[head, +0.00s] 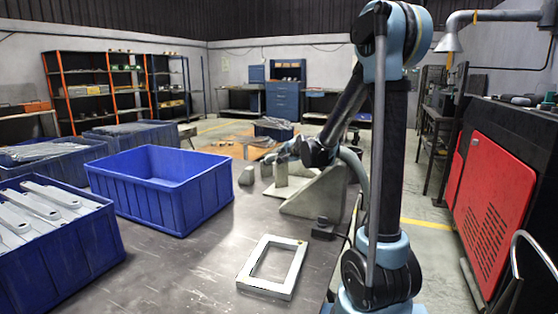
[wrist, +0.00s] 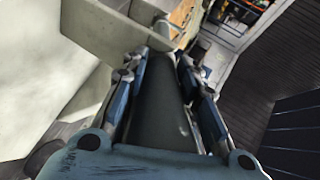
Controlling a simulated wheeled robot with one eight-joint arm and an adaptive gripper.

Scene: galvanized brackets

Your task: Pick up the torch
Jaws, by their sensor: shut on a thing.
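My gripper (wrist: 163,82) is shut on a dark grey cylindrical body, the torch (wrist: 160,105), which runs lengthwise between the two fingers in the wrist view. The fingers touch or nearly touch it on both sides. Its far end shows beyond the fingertips, near a pale bracket plate (wrist: 105,32). In the head view my gripper (head: 285,152) is above the table beside the grey bracket (head: 318,195), reaching to the left. The torch is hard to make out there, largely hidden by my gripper and wrist.
A blue open crate (head: 160,205) stands on the dark table (head: 190,270), with a crate of pale metal bars (head: 60,265) in front-left. A rectangular metal frame (head: 272,292) lies at the table's front. Short grey blocks (head: 246,176) stand near the bracket. The table's middle is clear.

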